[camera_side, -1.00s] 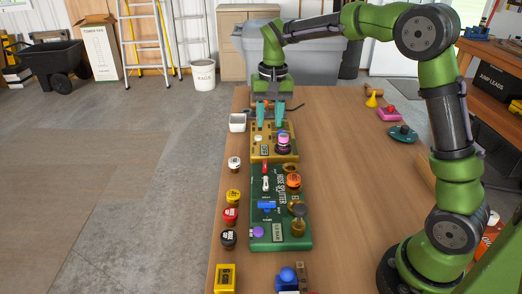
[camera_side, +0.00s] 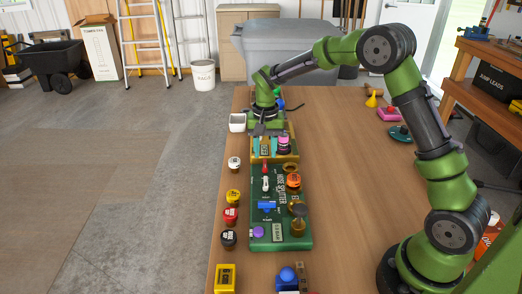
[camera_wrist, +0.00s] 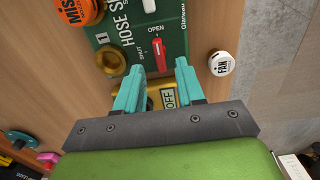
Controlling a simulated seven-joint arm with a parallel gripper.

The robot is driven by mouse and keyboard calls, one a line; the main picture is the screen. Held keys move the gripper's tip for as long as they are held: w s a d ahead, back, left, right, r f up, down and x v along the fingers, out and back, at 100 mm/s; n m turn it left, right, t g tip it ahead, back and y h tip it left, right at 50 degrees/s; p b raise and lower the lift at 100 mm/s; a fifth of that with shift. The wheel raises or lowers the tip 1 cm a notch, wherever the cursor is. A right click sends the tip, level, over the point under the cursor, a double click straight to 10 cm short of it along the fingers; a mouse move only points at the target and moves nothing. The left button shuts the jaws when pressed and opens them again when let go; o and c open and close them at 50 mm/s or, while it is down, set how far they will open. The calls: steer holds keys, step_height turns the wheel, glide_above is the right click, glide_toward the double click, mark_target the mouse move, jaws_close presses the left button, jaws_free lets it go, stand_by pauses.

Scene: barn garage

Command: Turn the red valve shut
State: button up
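The red valve lever (camera_wrist: 157,47) is on the green hose splitter panel (camera_wrist: 126,25), between my fingertips and the top of the wrist view. In the side view the red part (camera_side: 265,167) is small, at the panel's far end above a white part. My gripper (camera_wrist: 158,65) is open and empty, its teal fingers apart over the yellow box beside the panel. In the side view my gripper (camera_side: 265,152) is just beyond the red lever.
The yellow box (camera_side: 289,157) with a pink-topped knob adjoins the panel's far end. Orange (camera_side: 293,181) and blue (camera_side: 266,206) controls sit on the panel. Several round caps, including a white one (camera_side: 234,162), line its left.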

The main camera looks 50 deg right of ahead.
mark_target(265, 163)
steer(key=shift+f, duration=1.95)
jaws_close()
